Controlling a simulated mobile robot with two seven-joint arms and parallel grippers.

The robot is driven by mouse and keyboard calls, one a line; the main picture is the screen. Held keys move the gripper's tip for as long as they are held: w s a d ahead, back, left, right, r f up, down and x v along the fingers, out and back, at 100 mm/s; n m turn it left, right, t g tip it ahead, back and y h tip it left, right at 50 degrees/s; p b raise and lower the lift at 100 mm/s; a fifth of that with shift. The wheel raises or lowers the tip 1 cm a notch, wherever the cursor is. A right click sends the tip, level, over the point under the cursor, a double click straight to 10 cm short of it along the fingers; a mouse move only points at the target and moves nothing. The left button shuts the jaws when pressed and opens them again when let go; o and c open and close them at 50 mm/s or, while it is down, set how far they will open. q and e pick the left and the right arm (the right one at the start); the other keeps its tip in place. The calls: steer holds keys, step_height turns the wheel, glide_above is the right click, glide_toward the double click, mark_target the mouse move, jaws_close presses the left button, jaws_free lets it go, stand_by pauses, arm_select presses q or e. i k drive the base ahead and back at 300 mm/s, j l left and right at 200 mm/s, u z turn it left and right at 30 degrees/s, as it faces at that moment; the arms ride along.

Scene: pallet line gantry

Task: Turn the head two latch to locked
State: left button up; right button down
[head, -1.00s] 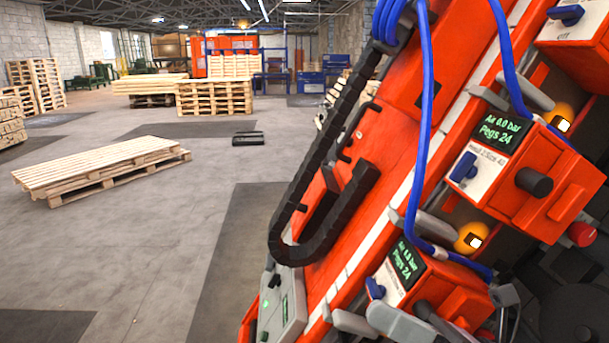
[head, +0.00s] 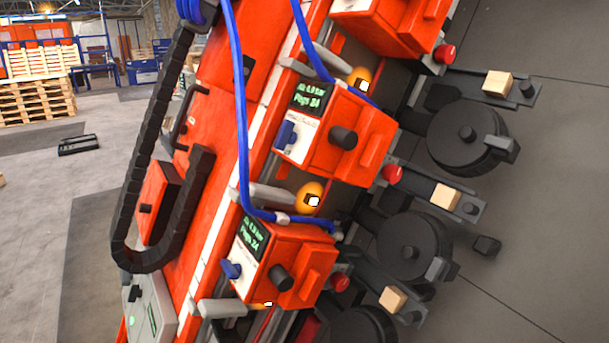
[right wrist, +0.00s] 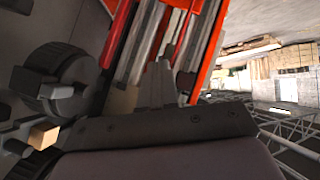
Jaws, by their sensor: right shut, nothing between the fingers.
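In the head view, the head two box (head: 352,140) is the middle red box on the tilted-looking red gantry. Its green display reads pegs 24, with a pale label plate below. A blue latch knob (head: 287,134) sits on that plate; I cannot read its marked position. My right gripper (right wrist: 160,68) shows in the right wrist view, shut and empty, pointing toward grey and red rails of the gantry. The latch is not discernible in that view. Neither gripper shows in the head view.
Another red box with a blue knob (head: 231,270) sits below, and one above is cut off. Blue hoses (head: 240,130) and a black cable chain (head: 150,150) hang along the gantry. Black wheels (head: 467,134) and wooden blocks (head: 497,84) stand to the right. Floor is open at left.

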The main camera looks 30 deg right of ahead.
mark_target(436, 265)
steer(key=z, duration=1.8)
steer(key=l, duration=0.5)
steer(key=u, duration=0.05)
